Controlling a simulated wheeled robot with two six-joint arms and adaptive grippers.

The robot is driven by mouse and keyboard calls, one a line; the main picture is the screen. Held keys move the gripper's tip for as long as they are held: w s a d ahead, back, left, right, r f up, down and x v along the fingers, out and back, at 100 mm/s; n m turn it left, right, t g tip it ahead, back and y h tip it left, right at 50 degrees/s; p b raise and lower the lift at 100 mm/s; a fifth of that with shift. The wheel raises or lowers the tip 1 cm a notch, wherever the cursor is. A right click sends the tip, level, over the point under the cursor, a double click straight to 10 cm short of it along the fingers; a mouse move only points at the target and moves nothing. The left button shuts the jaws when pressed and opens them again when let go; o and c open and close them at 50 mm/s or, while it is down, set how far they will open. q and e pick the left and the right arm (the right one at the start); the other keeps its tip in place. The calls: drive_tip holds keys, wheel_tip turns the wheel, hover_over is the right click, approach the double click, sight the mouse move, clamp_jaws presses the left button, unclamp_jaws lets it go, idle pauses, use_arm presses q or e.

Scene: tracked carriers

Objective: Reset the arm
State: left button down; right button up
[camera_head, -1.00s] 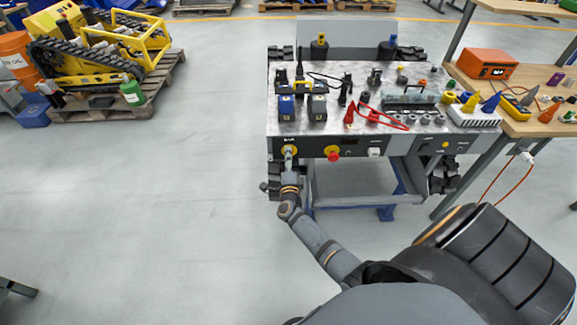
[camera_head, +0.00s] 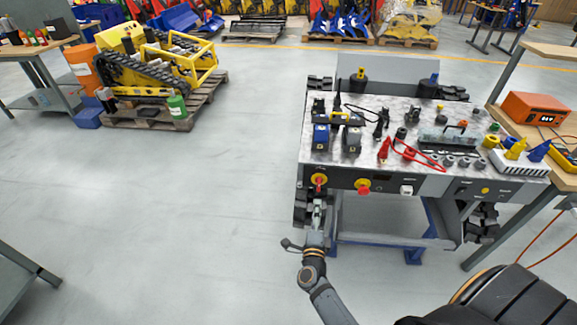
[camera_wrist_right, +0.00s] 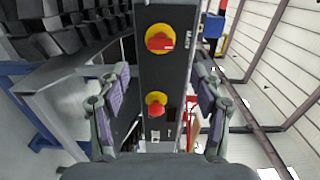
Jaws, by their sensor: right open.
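My right gripper (camera_head: 317,206) is open and empty, just in front of and below the left end of the carrier's front panel (camera_head: 385,184). In the right wrist view its two fingers (camera_wrist_right: 161,76) stand apart on either side of that panel, with nothing held between them. A red rotary switch on a yellow plate (camera_head: 319,181) is near the gripper; it also shows in the wrist view (camera_wrist_right: 160,43). A red push button on a yellow ring (camera_head: 363,187) is to its right, and shows lower in the wrist view (camera_wrist_right: 156,105). My left gripper is out of view.
The carrier's top (camera_head: 345,165) holds blue and grey blocks, red cables and several small parts. A wooden bench (camera_head: 556,130) with an orange device (camera_head: 534,108) stands at the right. A yellow tracked machine (camera_head: 150,68) is on a pallet at back left. The floor left of the carrier is clear.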

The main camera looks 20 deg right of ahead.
drive_tip(key=s+a+f+n+g+y+p, duration=0.1)
drive_tip(key=s+a+f+n+y, duration=0.15)
drive_tip(key=s+f+n, duration=0.35)
drive_tip(key=s+a+f+n+g+y+p, duration=0.1)
drive_tip(key=a+f+n+g+y, duration=0.2)
drive_tip(key=f, duration=0.5)
drive_tip(key=s+a+f+n+y+p, duration=0.1)
drive_tip(key=s+f+n+y+p, duration=0.2)
drive_tip(key=f+n, duration=0.35)
drive_tip(key=s+d+f+n+g, duration=0.1)
drive_tip(key=s+f+n+g, duration=0.2)
drive_tip(key=s, duration=0.7)
drive_tip(key=s+d+f+n+g, duration=0.1)
drive_tip(key=s+f+n+g, duration=0.2)
drive_tip(key=s, duration=0.7)
drive_tip(key=s+d+f+n+g+p, duration=0.1)
drive_tip(key=s+d+f+n+g, duration=0.1)
drive_tip(key=s+f, duration=0.4)
drive_tip(key=s+n+g, duration=0.1)
drive_tip(key=s+g, duration=0.1)
drive_tip(key=s, duration=0.2)
drive_tip(key=shift+s+f, duration=0.25)
drive_tip(key=shift+f, duration=0.05)
